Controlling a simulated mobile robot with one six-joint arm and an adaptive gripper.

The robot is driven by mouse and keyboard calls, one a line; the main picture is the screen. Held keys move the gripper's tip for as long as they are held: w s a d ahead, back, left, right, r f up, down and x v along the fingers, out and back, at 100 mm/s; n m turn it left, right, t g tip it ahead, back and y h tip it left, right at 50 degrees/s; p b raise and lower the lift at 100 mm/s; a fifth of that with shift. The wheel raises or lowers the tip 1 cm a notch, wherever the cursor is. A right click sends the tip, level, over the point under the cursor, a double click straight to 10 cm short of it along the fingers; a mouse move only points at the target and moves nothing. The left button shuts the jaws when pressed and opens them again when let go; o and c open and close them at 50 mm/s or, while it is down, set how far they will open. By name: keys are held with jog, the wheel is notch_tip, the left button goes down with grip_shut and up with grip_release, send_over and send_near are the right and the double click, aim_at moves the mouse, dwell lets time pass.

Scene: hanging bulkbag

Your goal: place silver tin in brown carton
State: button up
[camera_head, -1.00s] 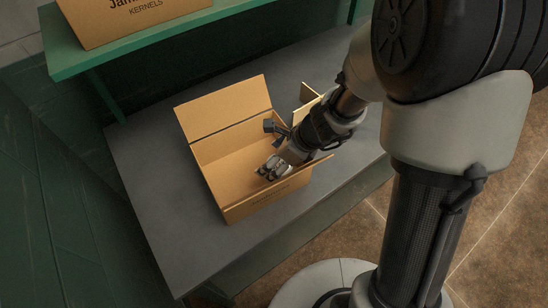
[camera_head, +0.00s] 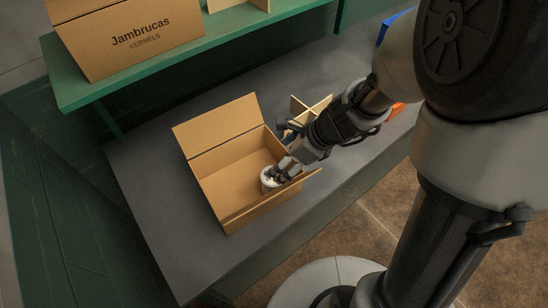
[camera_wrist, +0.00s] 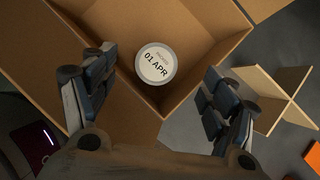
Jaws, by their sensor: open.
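The brown carton (camera_head: 236,187) stands open on the grey table, its flaps spread. The silver tin (camera_head: 267,181) is inside it, near the right wall. In the wrist view the tin (camera_wrist: 156,64) shows a round pale lid reading "01 APR". It stands in the corner region of the carton (camera_wrist: 205,28). My gripper (camera_head: 279,174) is at the tin, over the carton's right side. In the wrist view my gripper (camera_wrist: 155,85) has its fingers spread wide on both sides of the tin, with gaps between. The tin's base is hidden.
A crossed wooden divider (camera_head: 312,108) stands on the grey table (camera_head: 150,160) just beyond the carton. A larger "Jambrucas Kernels" box (camera_head: 130,45) sits on the green shelf (camera_head: 90,88) behind. Blue and orange things lie to the right. The table left of the carton is clear.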

jog(key=shift+p+v, duration=0.3)
jog(key=shift+v, duration=0.85)
jog(key=shift+r, duration=0.1)
